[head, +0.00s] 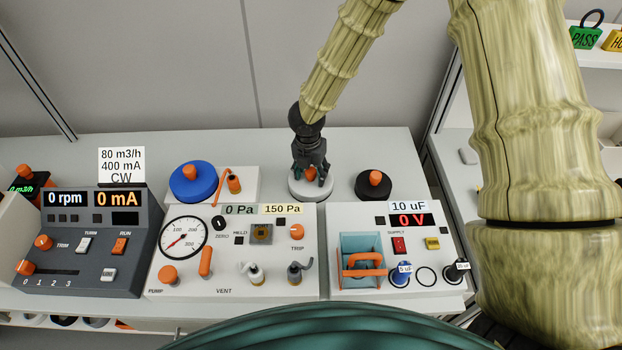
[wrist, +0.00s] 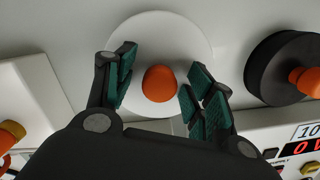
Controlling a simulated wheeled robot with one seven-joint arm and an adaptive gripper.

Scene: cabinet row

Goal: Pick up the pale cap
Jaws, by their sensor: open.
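The pale cap (head: 297,189) is a white round disc with an orange knob (head: 310,173) on top. It lies on the grey worktop behind the panels, between the blue cap and the black cap. In the wrist view the pale cap (wrist: 196,32) is at top centre, with its orange knob (wrist: 160,84) between my fingers. My gripper (head: 311,168) is over the pale cap, pointing down. Its green-padded fingers (wrist: 157,88) are open on both sides of the knob, with a gap showing on each side. The fingers hide part of the cap in the head view.
A blue cap (head: 193,184) stands on the left, by a white block (head: 244,190) with an orange lever. A black cap (head: 370,188) with an orange knob lies close on the right. Instrument panels (head: 235,270) stand in front. The worktop behind is clear.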

